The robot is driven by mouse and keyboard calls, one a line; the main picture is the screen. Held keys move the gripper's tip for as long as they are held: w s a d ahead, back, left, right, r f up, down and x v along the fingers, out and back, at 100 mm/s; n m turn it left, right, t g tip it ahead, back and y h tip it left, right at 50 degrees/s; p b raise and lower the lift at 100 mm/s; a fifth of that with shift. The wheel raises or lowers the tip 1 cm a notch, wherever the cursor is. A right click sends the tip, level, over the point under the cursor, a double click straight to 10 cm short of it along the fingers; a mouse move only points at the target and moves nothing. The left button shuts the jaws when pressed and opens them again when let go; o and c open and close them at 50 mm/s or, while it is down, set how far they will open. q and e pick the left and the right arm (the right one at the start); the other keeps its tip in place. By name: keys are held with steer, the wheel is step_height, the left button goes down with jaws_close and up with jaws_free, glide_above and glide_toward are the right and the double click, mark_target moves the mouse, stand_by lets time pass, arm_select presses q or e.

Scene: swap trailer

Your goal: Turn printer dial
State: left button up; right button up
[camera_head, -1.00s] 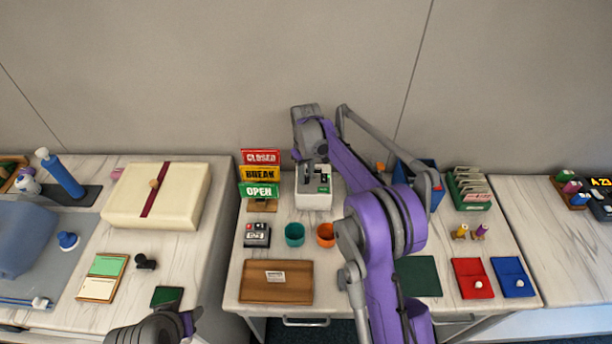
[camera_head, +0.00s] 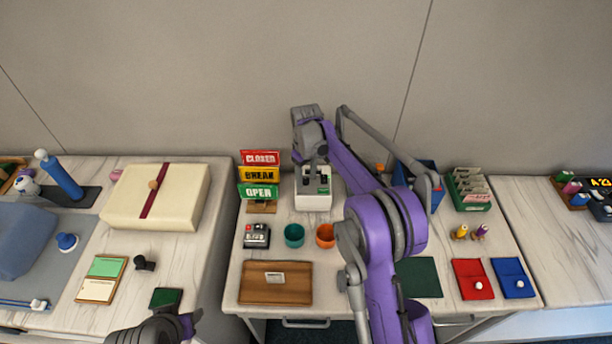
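The printer (camera_head: 313,202) is a small white box with a small green patch on its front, standing at the back of the middle table. My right gripper (camera_head: 312,174) points down over the printer's top and hides part of it. The dial cannot be made out, and it may be hidden behind the gripper. The fingers are too small and dark to tell whether they are open, shut or touching the printer. My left gripper (camera_head: 190,326) is low at the bottom left, partly cut off by the frame edge and away from the printer.
The CLOSED, BREAK and OPEN signs (camera_head: 259,174) stand close left of the printer. A blue bin (camera_head: 436,176) is to the right, partly behind my arm. A teal cup (camera_head: 294,235), an orange cup (camera_head: 325,235) and a brown tray (camera_head: 250,283) lie in front.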

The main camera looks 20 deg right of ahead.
mark_target(306, 179)
steer(key=shift+r, duration=0.1)
step_height(306, 179, up, 11)
steer(key=shift+f+p, duration=0.2)
steer(key=shift+p, duration=0.1)
stand_by(0.6)
